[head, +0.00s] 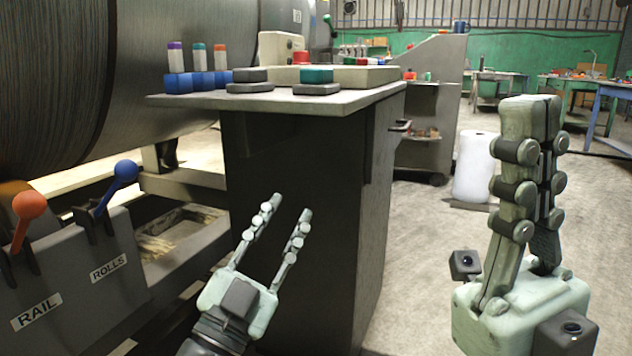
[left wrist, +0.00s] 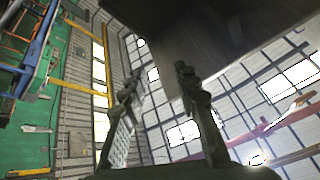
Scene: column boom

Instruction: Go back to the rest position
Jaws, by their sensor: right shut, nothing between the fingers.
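My left gripper (head: 291,205) is open and empty in front of the dark side of the control cabinet, its fingers pointing up and slightly right. In the left wrist view its two fingers (left wrist: 155,80) stand apart with nothing between them. My right gripper (head: 531,100) is at the right of the head view, large and close. Its fingers are together and point up, with nothing held.
The control cabinet (head: 300,190) carries buttons and coloured vials (head: 198,55) on its top. A lever box with a red-knobbed RAIL lever (head: 29,205) and a blue-knobbed ROLLS lever (head: 125,171) stands at left.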

